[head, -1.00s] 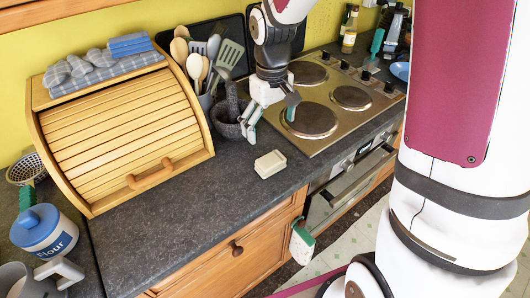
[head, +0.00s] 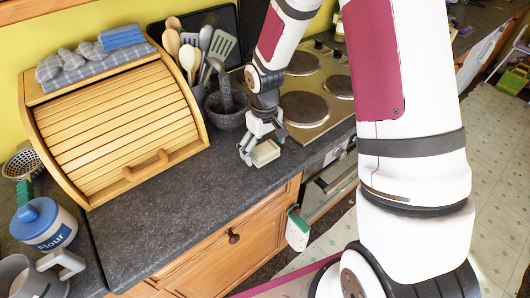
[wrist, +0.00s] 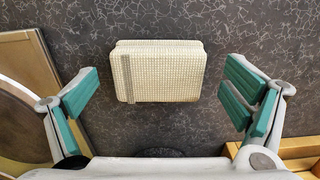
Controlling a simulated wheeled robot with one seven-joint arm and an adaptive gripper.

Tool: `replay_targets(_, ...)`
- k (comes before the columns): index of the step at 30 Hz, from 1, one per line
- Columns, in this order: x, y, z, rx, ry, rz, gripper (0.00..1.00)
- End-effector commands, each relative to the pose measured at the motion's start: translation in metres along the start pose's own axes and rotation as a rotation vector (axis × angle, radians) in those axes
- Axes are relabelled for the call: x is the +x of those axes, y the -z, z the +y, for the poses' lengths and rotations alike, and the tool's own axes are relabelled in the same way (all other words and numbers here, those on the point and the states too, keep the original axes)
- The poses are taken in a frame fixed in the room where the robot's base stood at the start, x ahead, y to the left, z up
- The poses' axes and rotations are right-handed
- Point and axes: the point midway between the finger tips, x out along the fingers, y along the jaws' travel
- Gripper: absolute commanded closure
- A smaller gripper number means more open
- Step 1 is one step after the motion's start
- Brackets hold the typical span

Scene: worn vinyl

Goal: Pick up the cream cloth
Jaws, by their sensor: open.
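The cream cloth (head: 265,153) is a small folded rectangular pad lying flat on the dark worktop. In the wrist view the cloth (wrist: 158,72) shows a woven texture and a grey stripe near its left end. My gripper (head: 259,152) is open above it, pointing down. In the wrist view the teal-padded fingers stand wide apart, left and right of the cloth and a little nearer the bottom of the picture. Nothing is between the pads, and they do not touch the cloth.
A mortar with pestle (head: 228,107) and a pot of utensils (head: 197,92) stand behind my gripper. The steel hob (head: 340,112) is to the right, the wooden bread bin (head: 118,128) to the left. The worktop (head: 185,207) in front of the bin is clear.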

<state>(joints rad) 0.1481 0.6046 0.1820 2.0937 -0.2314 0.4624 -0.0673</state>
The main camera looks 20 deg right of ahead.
Motion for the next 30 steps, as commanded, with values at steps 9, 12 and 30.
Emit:
replay_targets(9,0.0048,0.0002,0.0004,0.001,-0.001,0.001,0.08)
replay_targets(12,0.0048,0.0002,0.0005,0.001,-0.001,0.001,0.31)
replay_targets(30,-0.0009,0.0008,0.0008,0.001,-0.001,0.002,0.53)
